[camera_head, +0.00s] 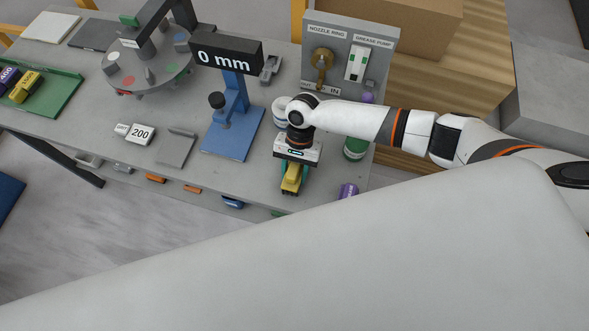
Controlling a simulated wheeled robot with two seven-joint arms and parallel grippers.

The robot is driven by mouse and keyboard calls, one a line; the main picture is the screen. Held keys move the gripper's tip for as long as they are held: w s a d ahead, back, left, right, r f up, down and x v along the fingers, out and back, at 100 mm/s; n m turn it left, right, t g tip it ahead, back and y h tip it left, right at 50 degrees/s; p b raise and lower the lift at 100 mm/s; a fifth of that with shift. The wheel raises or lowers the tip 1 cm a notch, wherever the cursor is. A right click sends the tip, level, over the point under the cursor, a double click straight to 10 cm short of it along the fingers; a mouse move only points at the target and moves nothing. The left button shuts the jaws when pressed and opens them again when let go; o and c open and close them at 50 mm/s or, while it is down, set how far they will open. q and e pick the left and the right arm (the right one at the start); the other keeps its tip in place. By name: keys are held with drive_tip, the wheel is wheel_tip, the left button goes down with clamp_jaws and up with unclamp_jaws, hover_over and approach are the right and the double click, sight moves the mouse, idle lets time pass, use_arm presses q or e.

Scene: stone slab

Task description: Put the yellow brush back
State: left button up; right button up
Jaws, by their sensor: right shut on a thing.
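The yellow brush (291,182) shows as a yellow block between the teal fingers of my right gripper (293,174). The gripper points down near the front edge of the grey bench, right of the blue stand, and is shut on the brush. I cannot tell whether the brush touches the bench top, and its upper part is hidden by the gripper. My left gripper is not in view.
A blue stand (225,140) with a "0 mm" display (226,54) is left of my right gripper. A green tray (62,92) holds purple and yellow pieces. A purple item (348,190) is at the bench's front right. A grey dispenser panel (340,35) stands behind.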

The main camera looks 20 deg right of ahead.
drive_tip(key=shift+f, duration=0.2)
drive_tip(key=o, duration=1.1)
drive_tip(key=shift+r, duration=0.1)
drive_tip(key=shift+r, duration=0.2)
drive_tip(key=b+v, duration=0.3)
drive_tip(key=v, duration=0.8)
drive_tip(key=shift+r, duration=0.1)
drive_tip(key=shift+w+d+r, duration=0.15)
drive_tip(key=shift+r, duration=0.2)
drive_tip(key=shift+f, duration=0.1)
